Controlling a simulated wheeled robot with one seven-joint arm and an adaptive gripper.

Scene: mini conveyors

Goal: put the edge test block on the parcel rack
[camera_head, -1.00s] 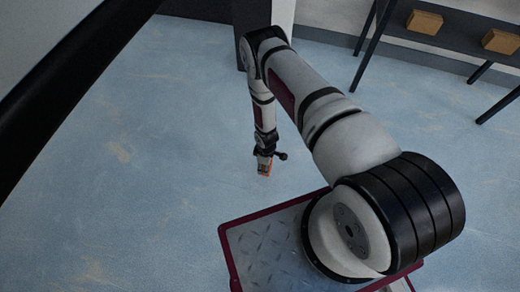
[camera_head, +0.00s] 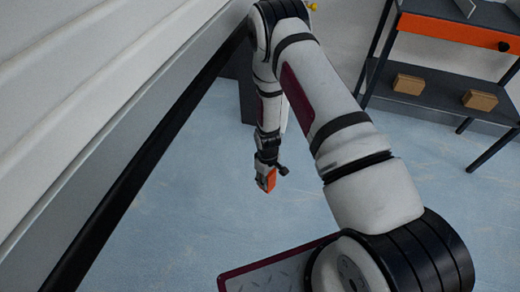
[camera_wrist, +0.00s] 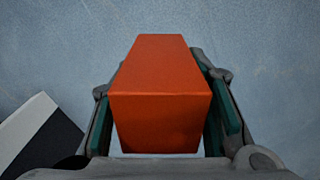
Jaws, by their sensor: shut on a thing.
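The edge test block is an orange-red box (camera_wrist: 160,90), seen large between my gripper's fingers in the wrist view. My gripper (camera_head: 266,180) is shut on it, with a teal-padded finger against each side. In the head view the orange block (camera_head: 271,179) shows at the gripper's end, held above the blue floor. A dark shelf unit with an orange front (camera_head: 455,32) stands at the upper right, apart from my gripper. It may be the parcel rack, but I cannot tell for sure.
Two brown boxes (camera_head: 408,84) (camera_head: 480,100) lie on the unit's lower shelf. A large pale ribbed surface with a black edge (camera_head: 150,180) fills the left. A dark upright post (camera_head: 240,88) stands behind my arm. The blue floor (camera_head: 200,225) is clear.

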